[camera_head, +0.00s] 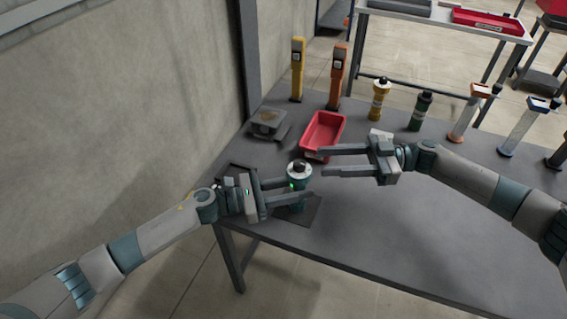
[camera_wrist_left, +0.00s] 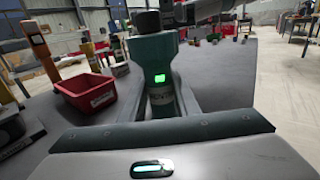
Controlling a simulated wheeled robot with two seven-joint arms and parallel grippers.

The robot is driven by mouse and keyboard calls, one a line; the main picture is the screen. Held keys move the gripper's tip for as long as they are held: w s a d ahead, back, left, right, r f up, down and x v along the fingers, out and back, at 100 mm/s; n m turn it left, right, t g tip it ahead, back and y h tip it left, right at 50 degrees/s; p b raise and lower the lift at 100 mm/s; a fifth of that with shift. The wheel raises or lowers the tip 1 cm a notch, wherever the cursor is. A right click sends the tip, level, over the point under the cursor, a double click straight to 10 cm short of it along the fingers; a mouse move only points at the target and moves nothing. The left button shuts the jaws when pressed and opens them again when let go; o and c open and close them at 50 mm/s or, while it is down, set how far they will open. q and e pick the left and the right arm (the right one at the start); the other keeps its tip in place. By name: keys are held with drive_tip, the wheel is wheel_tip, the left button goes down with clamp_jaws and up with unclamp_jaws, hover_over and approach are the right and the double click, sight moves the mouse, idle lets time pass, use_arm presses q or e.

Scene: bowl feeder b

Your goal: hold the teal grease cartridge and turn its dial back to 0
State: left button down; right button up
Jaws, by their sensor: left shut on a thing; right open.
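The teal grease cartridge (camera_head: 298,172) stands upright on a dark mat (camera_head: 312,212) near the table's front left corner. It has a dark dial (camera_head: 299,164) on top and a small lit green display, which shows in the left wrist view on the cartridge's teal upper body (camera_wrist_left: 152,58). My left gripper (camera_head: 290,191) is shut on the cartridge's body below the display. My right gripper (camera_head: 322,161) is open and empty, with its fingers pointing left, just right of the cartridge's top. Any marking on the dial is too small to read.
A red bin (camera_head: 322,134) stands behind the cartridge. A grey device (camera_head: 268,123) is to its left. Yellow (camera_head: 297,70) and orange (camera_head: 338,78) posts rise at the back. Yellow (camera_head: 379,100) and green (camera_head: 420,111) cartridges stand further right. The table's front right is clear.

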sight(300, 166)
drive_tip(key=shift+d+f, duration=0.1)
drive_tip(key=shift+d, duration=0.1)
drive_tip(key=shift+a, duration=0.1)
drive_tip(key=s+a, duration=0.1)
drive_tip(key=a, duration=1)
drive_tip(key=shift+s+a, duration=0.35)
drive_tip(key=shift+c, duration=0.4)
clamp_jaws()
